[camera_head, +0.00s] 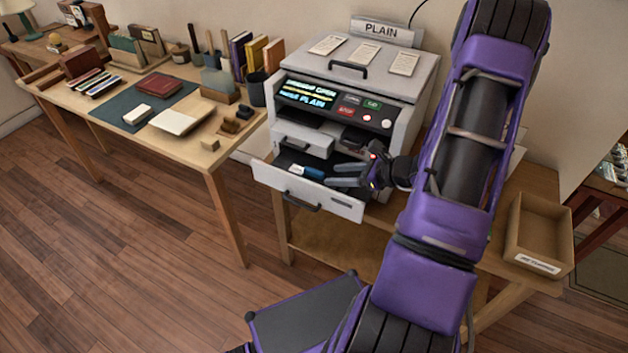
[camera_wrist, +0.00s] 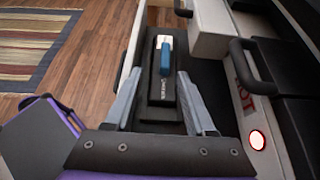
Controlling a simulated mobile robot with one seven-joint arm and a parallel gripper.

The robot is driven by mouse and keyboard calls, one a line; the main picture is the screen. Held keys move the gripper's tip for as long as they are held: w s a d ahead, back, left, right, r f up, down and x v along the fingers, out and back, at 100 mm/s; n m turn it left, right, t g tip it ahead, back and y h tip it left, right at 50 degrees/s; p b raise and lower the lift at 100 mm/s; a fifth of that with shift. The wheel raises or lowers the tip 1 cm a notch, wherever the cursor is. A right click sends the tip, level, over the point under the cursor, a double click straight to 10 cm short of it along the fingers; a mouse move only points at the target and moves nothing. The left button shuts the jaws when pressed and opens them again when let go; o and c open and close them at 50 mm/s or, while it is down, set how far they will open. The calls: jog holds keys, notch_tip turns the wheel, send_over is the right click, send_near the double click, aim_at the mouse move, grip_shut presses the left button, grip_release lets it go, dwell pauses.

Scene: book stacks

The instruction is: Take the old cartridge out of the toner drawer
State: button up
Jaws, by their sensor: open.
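The toner drawer (camera_head: 318,197) of the grey machine (camera_head: 408,85) is pulled open at its front. A dark cartridge (camera_wrist: 160,92) with a blue grip and a white end lies in the drawer; its blue part shows in the head view (camera_head: 313,172). My gripper (camera_head: 331,175) is at the right side of the open drawer, in front of the machine. In the wrist view my gripper (camera_wrist: 160,75) is open, with one finger on each side of the cartridge. The fingers look apart from it. I cannot tell their exact height over it.
An open cardboard bin (camera_head: 515,222) with a label stands on the machine's table at the right. A wooden desk (camera_head: 215,158) with books and tools stands at the left.

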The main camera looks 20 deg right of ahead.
aim_at(318, 172)
jog(key=x, duration=0.7)
jog(key=shift+w+d+r, duration=0.15)
jog(key=shift+w+d, duration=0.05)
jog(key=shift+w, duration=0.25)
grip_shut()
jog(key=shift+r, duration=0.1)
dwell(0.9)
